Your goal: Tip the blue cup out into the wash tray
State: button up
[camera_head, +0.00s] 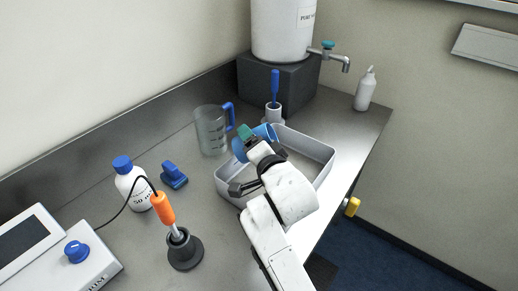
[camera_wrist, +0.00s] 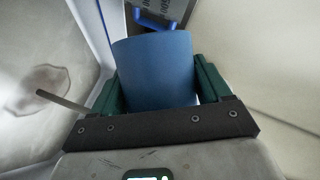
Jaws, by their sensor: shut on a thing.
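The blue cup (camera_head: 266,131) is held in my gripper (camera_head: 252,138) above the back left part of the wash tray. It looks tilted onto its side in the head view. In the wrist view the cup (camera_wrist: 155,72) fills the gap between the two green fingers, which press on its sides. The gripper hides part of the cup in the head view, and its inside is not visible. The wash tray (camera_head: 325,165) is a grey, shallow, rectangular tray on the steel bench. My arm covers its front left part.
A clear measuring jug (camera_head: 211,132) with a blue handle stands just left of the tray. A blue-handled brush (camera_head: 275,90) in a white holder stands behind it. A white squeeze bottle (camera_head: 365,90) is at the back right. An orange probe (camera_head: 165,208) stands front left.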

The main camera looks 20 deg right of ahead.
jog(key=shift+m, duration=0.3)
jog(key=shift+f+b, duration=0.15)
jog(key=shift+b, duration=0.2)
jog(key=shift+f+t+b, duration=0.1)
jog(key=shift+t+b, duration=0.2)
jog(key=shift+b, duration=0.1)
jog(key=shift+d+m+y+b, duration=0.1)
jog(key=shift+m+y+b, duration=0.3)
jog(key=shift+m, duration=0.2)
jog(key=shift+s+d+r+m+t+b, duration=0.15)
jog(key=shift+r+m+t+b, duration=0.15)
jog(key=shift+r+m+b, duration=0.35)
jog(key=shift+f, duration=0.15)
